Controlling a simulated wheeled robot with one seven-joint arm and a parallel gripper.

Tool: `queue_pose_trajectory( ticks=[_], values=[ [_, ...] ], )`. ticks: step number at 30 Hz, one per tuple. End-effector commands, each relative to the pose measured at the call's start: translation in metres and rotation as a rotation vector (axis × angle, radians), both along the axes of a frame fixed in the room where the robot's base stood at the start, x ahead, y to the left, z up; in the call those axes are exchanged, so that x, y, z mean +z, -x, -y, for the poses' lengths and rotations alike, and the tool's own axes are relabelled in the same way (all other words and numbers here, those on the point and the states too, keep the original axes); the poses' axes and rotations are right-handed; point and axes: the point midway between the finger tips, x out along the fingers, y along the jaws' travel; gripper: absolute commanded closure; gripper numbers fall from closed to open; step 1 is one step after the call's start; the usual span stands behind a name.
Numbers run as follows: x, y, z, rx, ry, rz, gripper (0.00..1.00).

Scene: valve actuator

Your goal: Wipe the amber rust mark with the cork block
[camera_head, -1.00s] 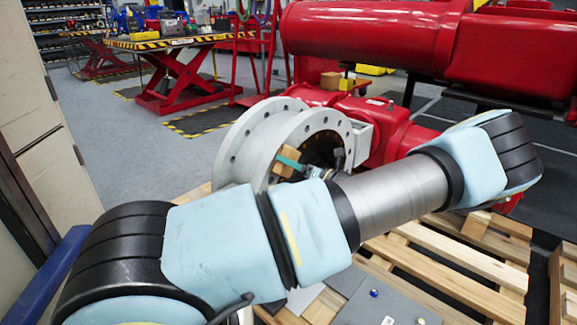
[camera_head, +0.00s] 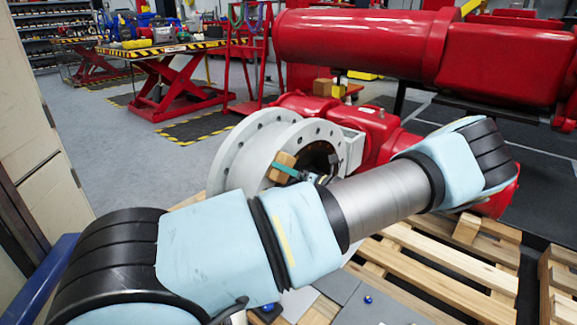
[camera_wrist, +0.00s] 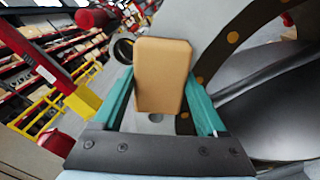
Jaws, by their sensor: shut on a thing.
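The cork block (camera_wrist: 162,72) is a tan, round-edged block held upright between the teal fingers of my gripper (camera_wrist: 160,95) in the wrist view. In the head view the cork block (camera_head: 281,160) and a teal finger of my gripper (camera_head: 286,170) show in front of the grey flanged valve body (camera_head: 240,150). The wrist view shows the flange face (camera_wrist: 212,58) behind and right of the block; contact cannot be told. Several amber-brown round spots line the flange ring, but I cannot make out a distinct amber rust mark. The block hides part of the face.
Red actuator cylinders (camera_head: 350,42) stand behind the valve. Wooden pallet slats (camera_head: 440,262) lie below right. A red lift table (camera_head: 165,75) is at back left, with open grey floor in front. A beige cabinet (camera_head: 40,150) stands at the left edge.

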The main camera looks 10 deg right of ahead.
Motion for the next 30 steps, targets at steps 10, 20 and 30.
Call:
queue_pose_trajectory(
  ticks=[10, 20, 30],
  values=[
    [-0.015, 0.009, -0.017, 0.007, -0.003, 0.001, 0.70],
    [-0.030, 0.020, -0.028, 0.007, -0.004, -0.001, 0.70],
    [-0.041, 0.027, -0.034, 0.007, -0.001, 0.001, 0.70]
  ],
)
